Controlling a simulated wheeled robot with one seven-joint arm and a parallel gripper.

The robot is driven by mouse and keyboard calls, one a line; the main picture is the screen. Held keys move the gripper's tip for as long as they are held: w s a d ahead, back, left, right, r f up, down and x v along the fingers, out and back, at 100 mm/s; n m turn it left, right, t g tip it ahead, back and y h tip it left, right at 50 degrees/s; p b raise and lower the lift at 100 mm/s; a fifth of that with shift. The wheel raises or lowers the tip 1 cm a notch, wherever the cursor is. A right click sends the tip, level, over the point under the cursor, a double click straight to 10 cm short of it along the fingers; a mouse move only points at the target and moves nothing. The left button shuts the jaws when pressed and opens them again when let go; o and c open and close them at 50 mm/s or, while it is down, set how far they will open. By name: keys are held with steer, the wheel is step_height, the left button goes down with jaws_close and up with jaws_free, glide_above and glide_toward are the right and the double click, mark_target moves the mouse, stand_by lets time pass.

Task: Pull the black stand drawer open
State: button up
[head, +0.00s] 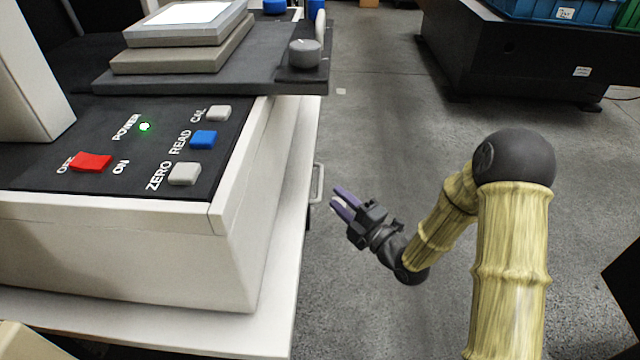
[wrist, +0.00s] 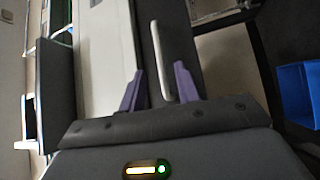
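The drawer's light grey bar handle (head: 318,184) sticks out past the right edge of the white-topped stand in the head view. In the wrist view the handle (wrist: 161,58) runs lengthwise between my two purple fingers, with gaps to both. A dark strip behind it looks like the drawer front (wrist: 178,35). In the head view the stand top hides the drawer front. My gripper (head: 336,196) is open, just right of the handle, pointing left toward it. I cannot tell whether the fingertips reach past the bar.
The white stand top (head: 284,240) carries a measuring machine with a control panel (head: 120,150) and a dark plate (head: 215,75). A black stand with blue bins (head: 560,10) is at the back right. The grey floor (head: 375,120) right of the stand is clear.

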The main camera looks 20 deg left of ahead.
mark_target(320, 180)
steer(key=b+x, duration=0.1)
steer(key=x, duration=0.6)
steer(key=shift+w+a+r, duration=0.1)
steer(key=shift+w+a, duration=0.1)
steer(key=shift+a, duration=0.1)
jaws_close()
